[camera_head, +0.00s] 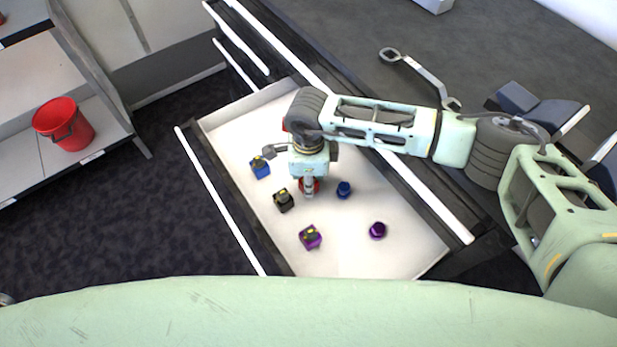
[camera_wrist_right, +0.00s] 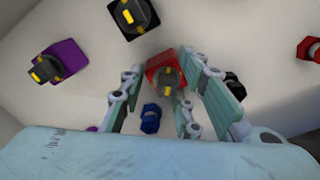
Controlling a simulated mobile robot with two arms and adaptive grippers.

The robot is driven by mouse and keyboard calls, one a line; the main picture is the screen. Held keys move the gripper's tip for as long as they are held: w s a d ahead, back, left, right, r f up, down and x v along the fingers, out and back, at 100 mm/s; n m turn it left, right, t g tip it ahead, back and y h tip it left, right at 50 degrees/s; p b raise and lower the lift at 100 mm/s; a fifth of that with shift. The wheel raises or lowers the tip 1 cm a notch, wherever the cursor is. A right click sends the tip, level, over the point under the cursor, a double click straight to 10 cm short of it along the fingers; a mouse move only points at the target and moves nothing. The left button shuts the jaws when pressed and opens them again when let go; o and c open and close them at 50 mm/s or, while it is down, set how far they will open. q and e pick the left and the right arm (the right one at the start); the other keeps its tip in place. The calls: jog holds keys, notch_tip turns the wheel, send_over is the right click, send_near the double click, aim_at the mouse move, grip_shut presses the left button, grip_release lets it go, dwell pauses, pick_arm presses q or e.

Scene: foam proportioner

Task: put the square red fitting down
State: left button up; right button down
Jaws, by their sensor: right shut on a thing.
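The square red fitting (camera_wrist_right: 154,79) shows between the fingers of my right gripper (camera_wrist_right: 165,82) in the wrist view. It has a red block base and a dark round top with yellow marks. In the head view my right gripper (camera_head: 308,183) points down over the white drawer (camera_head: 340,262), shut on the fitting, of which a bit of red (camera_head: 316,186) shows at the fingertips. Whether the fitting touches the drawer floor I cannot tell. My left gripper is not in view.
Around the gripper lie square blue (camera_head: 260,168), black (camera_head: 284,201) and purple (camera_head: 311,238) fittings, and round blue (camera_head: 343,189) and purple (camera_head: 377,230) ones. The wrist view adds a black piece (camera_wrist_right: 234,86) and a red one (camera_wrist_right: 311,48). The drawer's near right end is clear.

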jog(key=c, duration=1.7)
grip_release()
jog(key=shift+f, duration=0.15)
jog(key=shift+c, duration=0.2)
jog(key=o, duration=0.4)
jog(key=shift+w, duration=0.1)
jog(key=shift+o, duration=0.2)
jog(key=shift+r, duration=0.2)
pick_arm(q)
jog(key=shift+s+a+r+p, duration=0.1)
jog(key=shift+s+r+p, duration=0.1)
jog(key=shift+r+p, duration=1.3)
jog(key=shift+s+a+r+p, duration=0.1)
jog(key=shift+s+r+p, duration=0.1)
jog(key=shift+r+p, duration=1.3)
pick_arm(e)
notch_tip(320, 180, up, 12)
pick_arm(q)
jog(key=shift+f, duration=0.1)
